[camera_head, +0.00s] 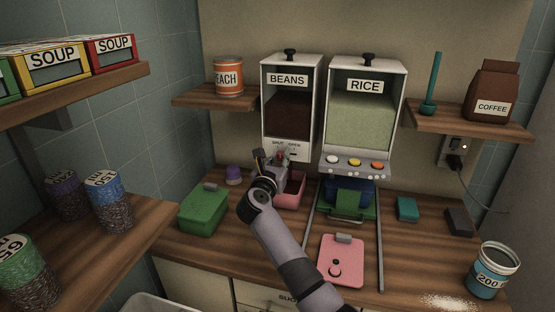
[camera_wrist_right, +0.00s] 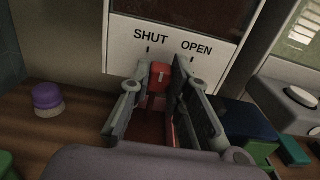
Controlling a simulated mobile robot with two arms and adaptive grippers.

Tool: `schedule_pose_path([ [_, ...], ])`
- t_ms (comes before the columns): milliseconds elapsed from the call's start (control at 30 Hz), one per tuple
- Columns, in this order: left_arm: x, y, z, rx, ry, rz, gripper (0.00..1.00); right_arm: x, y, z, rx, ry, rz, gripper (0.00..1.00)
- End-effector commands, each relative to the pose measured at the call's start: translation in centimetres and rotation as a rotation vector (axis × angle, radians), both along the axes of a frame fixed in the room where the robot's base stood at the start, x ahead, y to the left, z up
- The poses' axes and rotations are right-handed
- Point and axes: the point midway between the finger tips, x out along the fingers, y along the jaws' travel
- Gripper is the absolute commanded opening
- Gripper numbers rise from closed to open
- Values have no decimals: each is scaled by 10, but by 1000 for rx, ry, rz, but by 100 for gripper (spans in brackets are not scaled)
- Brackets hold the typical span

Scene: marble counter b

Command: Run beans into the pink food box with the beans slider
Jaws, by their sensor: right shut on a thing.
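The beans dispenser (camera_head: 291,75) stands at the back, its window filled with dark beans. Its slider (camera_wrist_right: 160,73), a red knob, sits below the SHUT and OPEN marks, nearer SHUT. My right gripper (camera_head: 273,160) is shut on the slider; the wrist view shows the red knob between its fingers (camera_wrist_right: 153,98). The pink food box (camera_head: 295,187) stands open under the dispenser, partly hidden by my gripper. Its inside is too covered to tell whether beans are in it. A pink lid (camera_head: 341,262) lies on the counter in front. My left gripper is out of view.
The rice dispenser (camera_head: 366,80) stands close on the right, with buttons and blue and green boxes (camera_head: 347,203) below. A green box (camera_head: 203,211) and purple-topped item (camera_head: 233,174) are at left. A blue-labelled tin (camera_head: 491,275) stands near spilled grains (camera_head: 447,301) at front right.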

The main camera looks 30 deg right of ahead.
Motion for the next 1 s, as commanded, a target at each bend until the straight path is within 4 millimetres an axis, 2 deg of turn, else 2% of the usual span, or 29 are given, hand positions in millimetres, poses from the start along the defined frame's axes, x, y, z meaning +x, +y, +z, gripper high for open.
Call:
schedule_pose_path([
  [133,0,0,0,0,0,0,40,0,0,1,-3,0,-1,0],
  [167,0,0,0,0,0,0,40,0,0,1,-3,0,-1,19],
  [467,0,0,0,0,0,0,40,0,0,0,-1,1,0,38],
  [767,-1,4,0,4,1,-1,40,0,1,-1,0,1,0,38],
  [867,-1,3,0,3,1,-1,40,-4,7,-2,2,1,2,38],
  [1000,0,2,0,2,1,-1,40,-20,25,-2,4,1,3,38],
])
